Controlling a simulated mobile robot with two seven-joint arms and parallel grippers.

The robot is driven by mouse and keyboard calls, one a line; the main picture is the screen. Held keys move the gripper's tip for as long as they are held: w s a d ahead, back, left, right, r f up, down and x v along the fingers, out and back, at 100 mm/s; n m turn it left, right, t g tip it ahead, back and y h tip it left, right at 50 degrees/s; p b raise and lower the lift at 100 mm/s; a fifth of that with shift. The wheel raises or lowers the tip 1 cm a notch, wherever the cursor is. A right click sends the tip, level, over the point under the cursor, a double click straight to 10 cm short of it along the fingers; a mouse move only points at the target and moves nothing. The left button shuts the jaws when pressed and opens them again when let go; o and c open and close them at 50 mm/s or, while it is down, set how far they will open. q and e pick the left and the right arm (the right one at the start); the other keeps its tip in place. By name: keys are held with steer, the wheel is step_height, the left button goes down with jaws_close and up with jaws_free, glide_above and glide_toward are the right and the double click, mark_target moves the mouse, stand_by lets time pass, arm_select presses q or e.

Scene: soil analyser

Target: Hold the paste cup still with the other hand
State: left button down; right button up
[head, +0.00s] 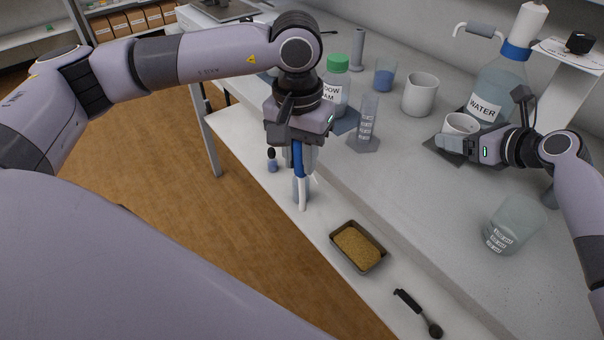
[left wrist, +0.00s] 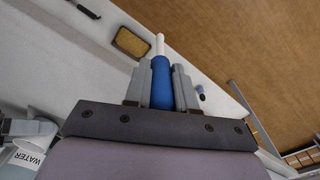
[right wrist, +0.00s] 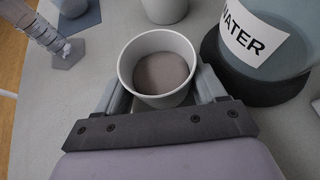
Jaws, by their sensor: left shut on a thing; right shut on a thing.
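The paste cup (right wrist: 128,68) is a small white cup with grey-brown paste inside. It stands upright on the bench beside the water bottle, and it also shows in the head view (head: 461,121). My right gripper (right wrist: 160,92) has its fingers on either side of the cup and is shut on it. My left gripper (head: 303,165) is shut on a blue-handled tool with a white tip (left wrist: 162,82). The tool points down over the lower front shelf, away from the cup. The fingers partly hide its handle.
The water bottle (head: 499,88) stands close behind the cup. A white mug (head: 420,95), a blue-filled beaker (head: 385,77), a graduated cylinder (head: 367,122) and a green-capped bottle (head: 337,64) stand farther left. A clear beaker (head: 514,225) stands nearer. A soil tray (head: 358,247) and black scoop (head: 417,312) lie on the lower shelf.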

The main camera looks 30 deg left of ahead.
arm_select(q)
steer(key=w+a+r+n, duration=0.1)
steer(key=w+r, duration=0.2)
steer(key=r, duration=0.3)
steer(key=w+r+n+t, duration=0.1)
steer(key=w+r, duration=0.1)
steer(key=r, duration=0.4)
steer(key=w+a+r+n, duration=0.1)
steer(key=w+r, duration=0.2)
steer(key=r, duration=0.3)
steer(key=w+d+r+m+t+h, duration=0.1)
steer(key=w+d+m+h, duration=0.1)
steer(key=w+d, duration=0.6)
steer(key=w+d+m+t+h, duration=0.15)
steer(key=w+d, duration=0.25)
steer(key=d, duration=0.7)
step_height(320, 180, down, 10)
steer(key=shift+w+h, duration=0.25)
steer(key=shift+h, duration=0.2)
steer(key=shift+f+m, duration=0.1)
steer(key=shift+m, duration=0.15)
